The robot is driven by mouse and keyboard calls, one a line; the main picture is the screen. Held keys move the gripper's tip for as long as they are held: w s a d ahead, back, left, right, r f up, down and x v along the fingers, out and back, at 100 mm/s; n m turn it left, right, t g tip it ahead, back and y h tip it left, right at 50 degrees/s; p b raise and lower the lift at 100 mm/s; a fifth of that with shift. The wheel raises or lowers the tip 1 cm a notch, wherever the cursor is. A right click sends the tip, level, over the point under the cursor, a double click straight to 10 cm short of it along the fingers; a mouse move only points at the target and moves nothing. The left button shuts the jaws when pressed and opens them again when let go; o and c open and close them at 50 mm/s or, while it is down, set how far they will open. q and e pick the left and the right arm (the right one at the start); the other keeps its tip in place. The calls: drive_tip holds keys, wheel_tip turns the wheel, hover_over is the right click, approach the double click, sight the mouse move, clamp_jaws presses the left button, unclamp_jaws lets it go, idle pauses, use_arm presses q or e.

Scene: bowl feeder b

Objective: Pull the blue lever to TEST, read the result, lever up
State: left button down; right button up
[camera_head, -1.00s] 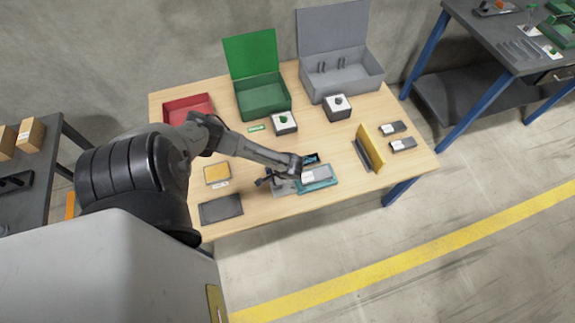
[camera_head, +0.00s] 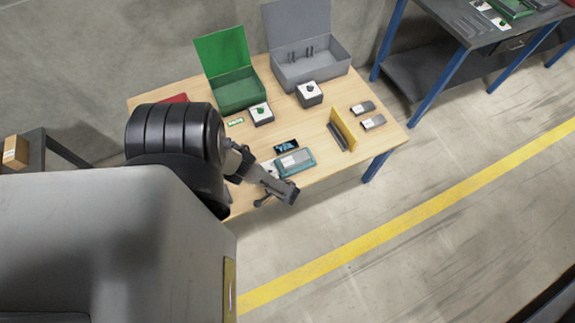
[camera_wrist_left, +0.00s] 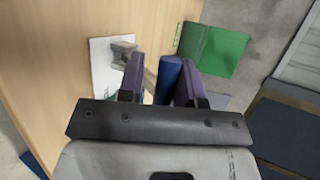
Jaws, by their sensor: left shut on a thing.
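My left gripper (camera_head: 291,196) is at the front of the table, on the near side of the teal fixture (camera_head: 307,157). In the left wrist view, its two purple fingers (camera_wrist_left: 161,80) are shut on a blue cylindrical handle (camera_wrist_left: 168,76), which looks like the blue lever. The lever is hidden behind the gripper in the head view, and I cannot read its position. A small dark screen (camera_head: 287,145) with bluish marks sits just behind the fixture. Its text is too small to read. My right gripper is not in view.
A green open box (camera_head: 238,92) and a grey open box (camera_head: 311,67) stand at the back. Two white button boxes (camera_head: 261,114) (camera_head: 310,94) stand before them. A yellow upright plate (camera_head: 344,129) and two small grey modules (camera_head: 373,122) are at right. My arm covers the table's left side.

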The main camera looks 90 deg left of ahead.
use_arm(q)
drive_tip(key=shift+f, duration=0.3)
drive_tip(key=c, duration=0.9)
unclamp_jaws()
drive_tip(key=shift+a, duration=0.1)
drive_tip(key=shift+o, duration=0.8)
drive_tip(key=shift+r, duration=0.1)
drive_tip(key=p+v, duration=0.2)
drive_tip(key=v, duration=1.2)
